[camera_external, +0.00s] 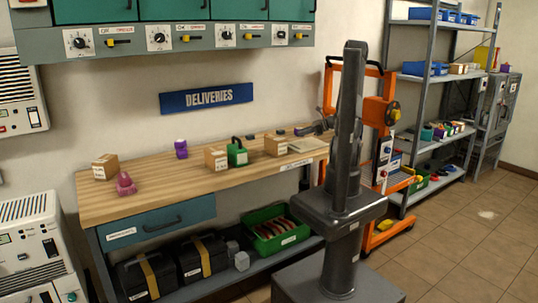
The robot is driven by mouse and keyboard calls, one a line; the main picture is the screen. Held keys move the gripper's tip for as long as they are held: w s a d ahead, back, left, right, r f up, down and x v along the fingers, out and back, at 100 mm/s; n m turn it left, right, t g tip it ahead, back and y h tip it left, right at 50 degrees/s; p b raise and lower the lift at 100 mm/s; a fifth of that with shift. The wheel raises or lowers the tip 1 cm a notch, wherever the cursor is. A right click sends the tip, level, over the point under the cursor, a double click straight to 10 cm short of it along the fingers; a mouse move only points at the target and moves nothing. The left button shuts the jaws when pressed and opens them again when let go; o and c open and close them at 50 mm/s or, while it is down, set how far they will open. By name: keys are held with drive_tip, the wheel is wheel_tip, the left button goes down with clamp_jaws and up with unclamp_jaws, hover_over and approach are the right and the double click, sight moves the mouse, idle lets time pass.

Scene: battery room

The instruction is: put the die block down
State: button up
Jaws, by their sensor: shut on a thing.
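My gripper (308,129) is at the right end of the wooden workbench (140,200), close above its back part. The block is tiny in this view and partly merged with the fingers. I cannot tell whether its underside touches the bench top. My column stands in front of the bench's right end and hides part of my arm.
On the bench are cardboard boxes (215,158), a green padlock-shaped object (237,153), a purple piece (181,149), a pink piece (125,184) and a flat pale plate (307,145). Bare wood lies at front left. An orange lift frame (385,160) stands right of the bench.

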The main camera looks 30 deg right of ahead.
sight(303, 143)
drive_tip(key=shift+f, duration=1.9)
drive_tip(key=shift+f, duration=0.2)
drive_tip(key=o, duration=1.2)
